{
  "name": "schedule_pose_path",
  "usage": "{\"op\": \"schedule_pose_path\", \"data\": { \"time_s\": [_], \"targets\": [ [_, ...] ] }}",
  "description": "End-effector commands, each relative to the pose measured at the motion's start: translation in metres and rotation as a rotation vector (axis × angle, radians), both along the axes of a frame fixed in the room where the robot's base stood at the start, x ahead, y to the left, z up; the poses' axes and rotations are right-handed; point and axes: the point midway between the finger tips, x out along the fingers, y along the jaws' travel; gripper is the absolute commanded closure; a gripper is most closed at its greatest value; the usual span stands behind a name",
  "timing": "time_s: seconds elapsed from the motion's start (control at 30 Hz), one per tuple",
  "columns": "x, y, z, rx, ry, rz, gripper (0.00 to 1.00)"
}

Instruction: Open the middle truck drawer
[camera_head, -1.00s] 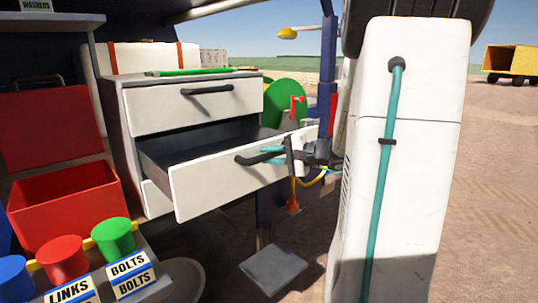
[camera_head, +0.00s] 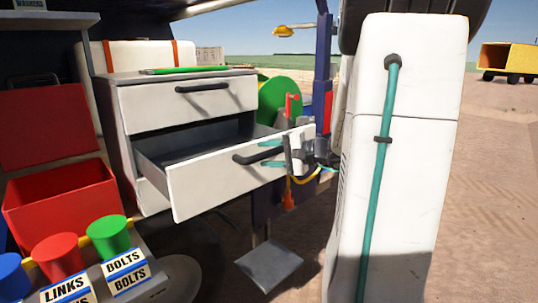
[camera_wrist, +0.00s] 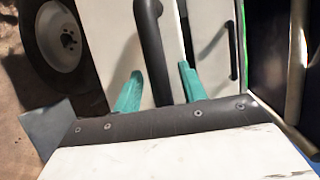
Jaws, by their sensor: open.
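The middle drawer (camera_head: 215,187) of the white cabinet is pulled well out, and its grey inside shows. It has a dark bar handle (camera_head: 250,157) on its front. My gripper (camera_head: 271,153) is at the right end of this handle with its teal fingers apart. In the wrist view, the handle (camera_wrist: 152,45) runs between the lines of the two open fingers (camera_wrist: 159,75); neither finger visibly presses on it. The top drawer (camera_head: 190,103) is shut. The lower drawer (camera_head: 150,198) is mostly hidden behind the middle one.
A red open box (camera_head: 60,210) and green (camera_head: 109,236), red (camera_head: 58,258) and blue (camera_head: 12,278) cups stand at the left. A grey step plate (camera_head: 270,266) is below the drawer. A wheel (camera_wrist: 62,38) shows in the wrist view.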

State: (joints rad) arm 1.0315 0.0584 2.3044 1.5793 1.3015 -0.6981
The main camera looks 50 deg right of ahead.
Motion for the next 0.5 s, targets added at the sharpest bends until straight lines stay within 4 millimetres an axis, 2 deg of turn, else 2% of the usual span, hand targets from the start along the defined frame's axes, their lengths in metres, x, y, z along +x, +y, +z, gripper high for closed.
{"op": "schedule_pose_path", "data": {
  "time_s": [0.17,0.5],
  "targets": [
    [-0.015,-0.006,0.003,0.0,-0.001,-0.004,0.59],
    [-0.065,-0.024,0.013,0.0,-0.001,-0.004,0.59]
  ]
}}
